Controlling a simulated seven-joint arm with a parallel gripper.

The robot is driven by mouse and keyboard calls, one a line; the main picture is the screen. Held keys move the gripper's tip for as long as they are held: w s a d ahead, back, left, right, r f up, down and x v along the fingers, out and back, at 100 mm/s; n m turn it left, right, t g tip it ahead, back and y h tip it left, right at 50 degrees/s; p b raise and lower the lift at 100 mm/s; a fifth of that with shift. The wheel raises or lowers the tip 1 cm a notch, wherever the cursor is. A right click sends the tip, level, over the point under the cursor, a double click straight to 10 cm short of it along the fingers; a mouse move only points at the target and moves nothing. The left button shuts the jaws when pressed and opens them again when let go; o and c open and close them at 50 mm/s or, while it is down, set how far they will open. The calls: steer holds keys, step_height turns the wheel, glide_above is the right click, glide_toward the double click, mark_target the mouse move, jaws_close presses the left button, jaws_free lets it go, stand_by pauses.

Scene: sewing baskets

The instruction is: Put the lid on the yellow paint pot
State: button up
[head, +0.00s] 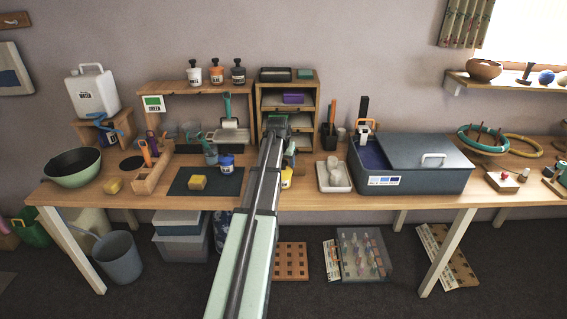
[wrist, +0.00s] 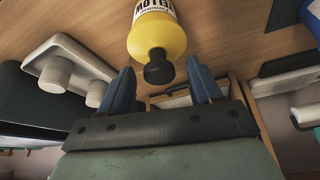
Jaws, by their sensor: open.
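The yellow paint pot (wrist: 160,38) stands in the upper middle of the wrist view. It has a white label with dark letters and a yellow shoulder. A dark, round piece (wrist: 158,70) is at the end of its neck; I cannot tell whether it is the lid or how firmly it sits. My gripper (wrist: 161,76) is open, its blue fingers apart, one on each side of the dark piece in the picture, with no clear contact. In the head view only a bit of the yellow pot (head: 286,180) shows beside my arm, which hides the rest and my fingertips.
A white tray (head: 334,187) with small white pieces stands right of my arm. A wooden shelf unit (head: 313,98) stands behind, a large grey box (head: 430,178) farther right.

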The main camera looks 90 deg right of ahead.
steer(key=v, duration=1.3)
stand_by(0.4)
